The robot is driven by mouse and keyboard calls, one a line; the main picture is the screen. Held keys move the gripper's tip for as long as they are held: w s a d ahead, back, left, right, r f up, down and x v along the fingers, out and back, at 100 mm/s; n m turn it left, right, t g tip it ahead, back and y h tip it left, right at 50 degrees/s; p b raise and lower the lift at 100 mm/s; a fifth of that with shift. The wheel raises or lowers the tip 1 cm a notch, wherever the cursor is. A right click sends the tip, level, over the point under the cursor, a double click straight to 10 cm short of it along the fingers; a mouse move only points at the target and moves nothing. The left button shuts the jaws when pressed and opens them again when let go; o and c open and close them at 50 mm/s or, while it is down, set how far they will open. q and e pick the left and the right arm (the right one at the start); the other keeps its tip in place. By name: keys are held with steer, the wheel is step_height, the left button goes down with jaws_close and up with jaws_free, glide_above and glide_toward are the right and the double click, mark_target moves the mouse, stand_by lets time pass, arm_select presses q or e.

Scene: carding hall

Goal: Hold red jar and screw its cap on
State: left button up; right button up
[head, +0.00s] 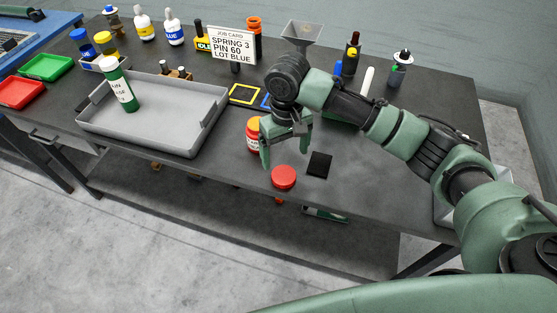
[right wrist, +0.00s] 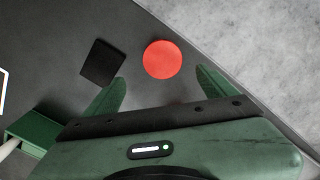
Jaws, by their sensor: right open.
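The red jar (head: 252,136), with a white label and a yellowish top part, stands upright on the dark table, partly hidden behind a finger of my right gripper. A round red cap (head: 284,177) lies flat on the table near its front edge, apart from the jar. My right gripper (head: 286,158) is open and points down, with nothing seen between its fingers. In the right wrist view, the cap (right wrist: 162,59) shows whole, just beyond the gap between the fingertips (right wrist: 160,82). My left gripper is not in view.
A black square pad (head: 320,164) lies right of the cap. A grey tray (head: 150,134) at left holds a green bottle (head: 118,84). A job card (head: 232,46), funnel (head: 302,33) and several bottles stand behind. The front edge (head: 330,211) is close to the cap.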

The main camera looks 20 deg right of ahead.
mark_target(284, 175)
steer(key=shift+w, duration=0.1)
steer(key=shift+s+r, duration=0.2)
steer(key=shift+s, duration=0.4)
steer(key=shift+f, duration=0.25)
steer(key=shift+w+f, duration=0.2)
steer(key=shift+f, duration=0.95)
step_height(284, 175, down, 5)
steer(key=shift+a+r+p, duration=0.15)
steer(key=shift+r+p, duration=0.05)
steer(key=shift+p, duration=0.75)
steer(key=shift+f, duration=0.25)
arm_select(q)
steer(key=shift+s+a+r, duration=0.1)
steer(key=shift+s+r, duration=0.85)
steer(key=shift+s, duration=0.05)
